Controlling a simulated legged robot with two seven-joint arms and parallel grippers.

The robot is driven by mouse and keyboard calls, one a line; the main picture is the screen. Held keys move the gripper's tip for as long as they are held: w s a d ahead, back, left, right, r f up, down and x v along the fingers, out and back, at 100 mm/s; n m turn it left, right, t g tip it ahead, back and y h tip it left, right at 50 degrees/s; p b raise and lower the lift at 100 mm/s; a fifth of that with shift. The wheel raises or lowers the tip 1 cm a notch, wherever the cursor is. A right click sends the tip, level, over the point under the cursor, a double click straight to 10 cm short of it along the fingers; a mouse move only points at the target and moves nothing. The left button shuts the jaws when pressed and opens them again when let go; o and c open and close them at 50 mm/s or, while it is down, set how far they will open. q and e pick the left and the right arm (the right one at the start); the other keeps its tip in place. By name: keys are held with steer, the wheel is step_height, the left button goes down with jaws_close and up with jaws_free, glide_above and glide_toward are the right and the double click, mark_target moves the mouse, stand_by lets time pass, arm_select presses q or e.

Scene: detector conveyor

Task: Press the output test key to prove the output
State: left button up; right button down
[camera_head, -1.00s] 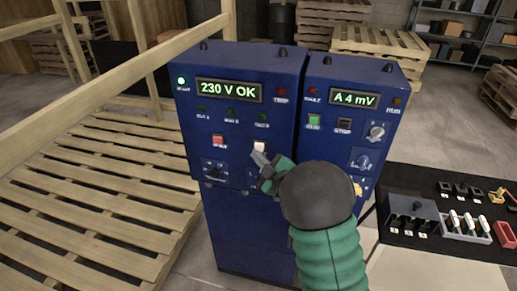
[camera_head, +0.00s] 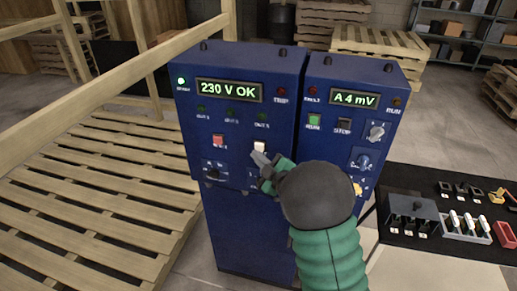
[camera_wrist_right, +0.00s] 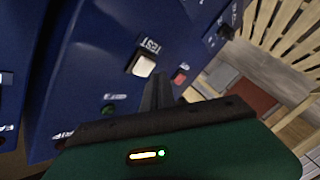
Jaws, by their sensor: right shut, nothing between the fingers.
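The white test key (camera_head: 260,147) is on the front of the left blue cabinet (camera_head: 240,120), below the display (camera_head: 229,91) reading "230 V OK". In the right wrist view the key (camera_wrist_right: 144,66) has the label "TEST" beside it. My right gripper (camera_head: 257,157) is shut and empty, with its tips just below the key in the head view. In the wrist view the fingertips (camera_wrist_right: 158,78) lie close beside the key; I cannot tell whether they touch it. My left gripper is not in view.
A red key (camera_head: 218,141) sits left of the white one. The right blue cabinet (camera_head: 352,115) has a display (camera_head: 354,99) reading "A 4 mV" and a green key (camera_head: 313,121). A black table (camera_head: 400,178) with parts stands at right. Wooden pallets (camera_head: 90,180) lie at left.

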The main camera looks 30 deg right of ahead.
stand_by(0.6)
steer(key=shift+w+d, duration=0.2)
steer(key=shift+d, duration=0.1)
steer(key=shift+w+d+r, duration=0.1)
steer(key=shift+w+d, duration=0.25)
steer(key=shift+d, duration=0.05)
stand_by(0.7)
steer(key=shift+a+b, duration=0.1)
steer(key=shift+b, duration=0.2)
steer(key=shift+s+a, duration=0.6)
steer(key=shift+a, duration=0.05)
steer(key=s+a, duration=0.3)
steer(key=shift+s+a+b, duration=0.15)
steer(key=shift+a+b, duration=0.25)
stand_by(0.6)
